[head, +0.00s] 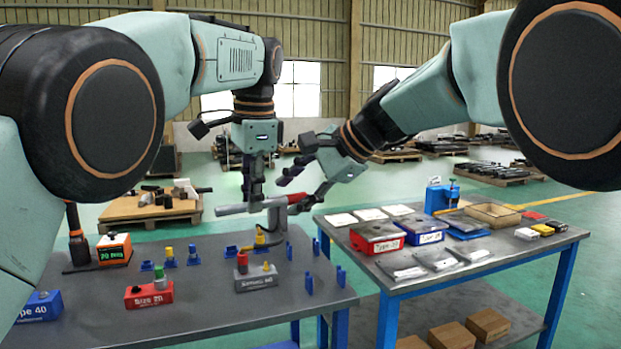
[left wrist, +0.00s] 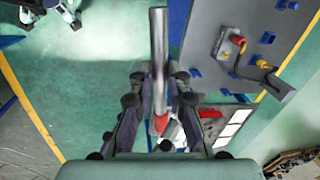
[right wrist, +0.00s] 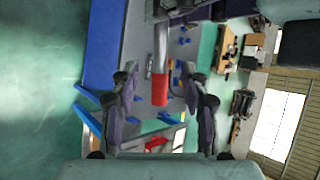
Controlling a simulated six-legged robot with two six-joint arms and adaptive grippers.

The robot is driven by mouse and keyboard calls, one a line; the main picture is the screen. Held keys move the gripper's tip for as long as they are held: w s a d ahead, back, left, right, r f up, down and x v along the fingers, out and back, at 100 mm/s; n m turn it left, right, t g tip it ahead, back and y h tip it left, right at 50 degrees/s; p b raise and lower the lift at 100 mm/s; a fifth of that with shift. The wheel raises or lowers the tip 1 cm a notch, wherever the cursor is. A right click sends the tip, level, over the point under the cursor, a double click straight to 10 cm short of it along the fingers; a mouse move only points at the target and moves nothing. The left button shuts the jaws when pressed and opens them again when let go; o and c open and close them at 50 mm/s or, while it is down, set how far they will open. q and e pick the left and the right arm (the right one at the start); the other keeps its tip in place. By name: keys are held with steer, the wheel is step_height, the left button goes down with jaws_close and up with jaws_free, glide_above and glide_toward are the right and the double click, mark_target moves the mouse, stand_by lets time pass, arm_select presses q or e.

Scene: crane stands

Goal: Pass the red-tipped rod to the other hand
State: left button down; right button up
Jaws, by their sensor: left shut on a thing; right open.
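The grey rod with a red tip lies nearly level above the left bench in the head view; its grey shaft (head: 234,209) points left and its red tip (head: 299,198) points right. My left gripper (head: 254,204) is shut on the grey shaft, and the rod (left wrist: 159,50) runs between its fingers in the left wrist view. My right gripper (head: 304,186) is open by the red end. In the right wrist view the red tip (right wrist: 160,90) sits between the spread fingers, with gaps on both sides. Contact is not visible.
The left bench (head: 215,318) holds a red block (head: 149,294), a grey block (head: 256,279), blue holders and a grey bent stand (head: 277,220) under the rod. The right bench (head: 420,284) carries labelled boxes, trays and bags. A gap of floor separates the benches.

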steer(key=shift+w+a+f, duration=0.2)
steer(key=shift+a+f, duration=0.15)
steer(key=shift+a, duration=0.1)
steer(key=shift+d, duration=0.1)
steer(key=shift+c, duration=1.3)
jaws_close()
arm_select(q)
steer(key=c, duration=1.2)
jaws_free()
steer(key=shift+a, duration=0.1)
